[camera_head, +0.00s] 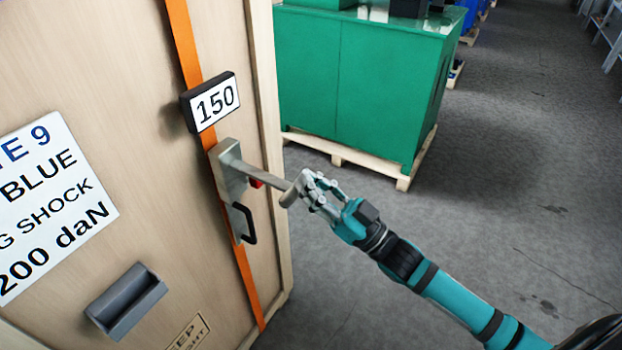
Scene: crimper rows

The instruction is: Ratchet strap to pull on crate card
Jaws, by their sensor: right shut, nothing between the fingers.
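A wooden crate (110,75) fills the left side. An orange strap (184,42) runs down its face. On the strap sits a metal ratchet (231,180) with a lever handle (263,179) pointing right, a red part (256,183) and a black loop (244,223). A display above the ratchet (215,102) reads 150. A white card (46,200) on the crate is partly cut off; it shows "BLUE", "SHOCK" and "200 daN". My right gripper (298,186) is shut at the lever's outer end, with nothing seen between its fingers. My left gripper is out of view.
A grey holder (126,301) sticks out from the crate's lower face. A green cabinet (352,80) on a wooden pallet (403,182) stands behind the gripper. Grey floor (520,170) is clear to the right.

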